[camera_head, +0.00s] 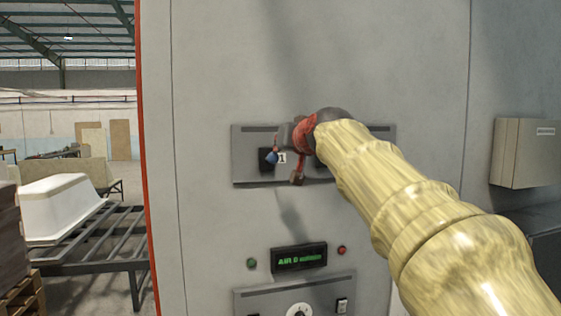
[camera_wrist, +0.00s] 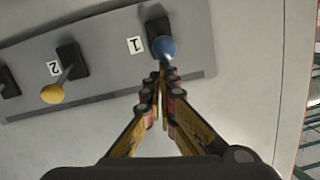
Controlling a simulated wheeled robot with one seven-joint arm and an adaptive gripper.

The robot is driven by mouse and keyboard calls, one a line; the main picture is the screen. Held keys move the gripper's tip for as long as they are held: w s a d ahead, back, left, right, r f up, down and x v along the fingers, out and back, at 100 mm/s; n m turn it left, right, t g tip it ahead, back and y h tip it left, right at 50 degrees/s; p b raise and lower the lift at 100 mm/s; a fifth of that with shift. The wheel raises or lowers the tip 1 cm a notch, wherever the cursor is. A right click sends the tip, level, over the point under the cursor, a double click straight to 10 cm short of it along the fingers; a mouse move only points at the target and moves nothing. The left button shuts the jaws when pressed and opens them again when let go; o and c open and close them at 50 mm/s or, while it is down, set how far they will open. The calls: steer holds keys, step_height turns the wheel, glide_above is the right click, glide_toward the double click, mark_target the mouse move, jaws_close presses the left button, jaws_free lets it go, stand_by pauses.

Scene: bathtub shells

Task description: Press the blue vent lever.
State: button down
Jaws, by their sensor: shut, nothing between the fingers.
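The blue vent lever (camera_head: 271,156) has a round blue knob and sits on a dark mount at the left end of a grey panel (camera_head: 250,178), beside a label marked 1. In the wrist view the blue knob (camera_wrist: 165,47) is just beyond my gripper's fingertips (camera_wrist: 160,78). The fingers are shut and empty; I cannot tell whether they touch the knob. In the head view my gripper (camera_head: 298,178) is in front of the panel, to the right of the blue lever, and my arm hides the panel's middle and right part.
A yellow lever (camera_wrist: 52,93) with label 2 stands beside the blue one, and part of another dark mount (camera_wrist: 8,82) shows at the edge. Below the panel are a green-lit display (camera_head: 299,257), a red button (camera_head: 341,250) and a lower panel. A grey box (camera_head: 524,152) is on the right.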

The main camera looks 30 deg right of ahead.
step_height(320, 180, down, 7)
steer(key=s+t+b, duration=0.1)
steer(key=t+b, duration=0.2)
steer(key=b, duration=1.8)
steer(key=shift+a+h, duration=0.15)
steer(key=shift+h, duration=0.25)
